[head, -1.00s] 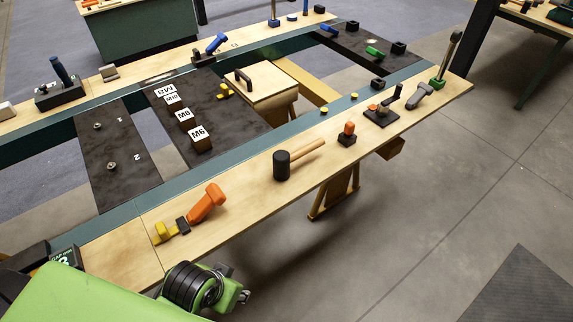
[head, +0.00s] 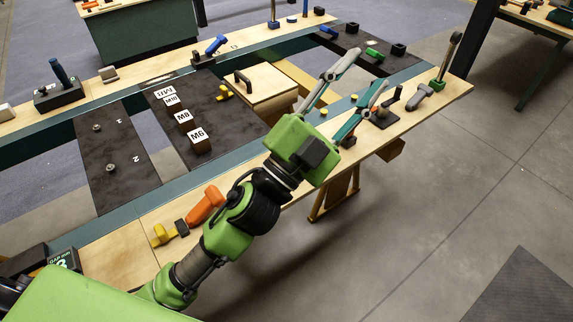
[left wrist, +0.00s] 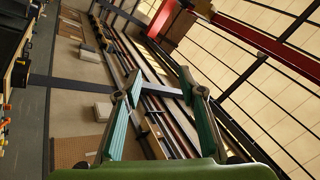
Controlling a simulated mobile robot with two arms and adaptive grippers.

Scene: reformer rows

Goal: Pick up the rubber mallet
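The rubber mallet is hidden in the head view behind my left arm and gripper, which cover the middle of the near wooden rail. My left gripper (head: 368,68) is open, its two fingers spread apart and pointing to the upper right, above the rail. Nothing shows between the fingers. The left wrist view also shows the open fingers (left wrist: 160,76), with only the far room, floor and ceiling beyond them, and no mallet. My right gripper is not in view.
Labelled blocks (head: 199,140) stand on the dark panel. Open floor lies to the right.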

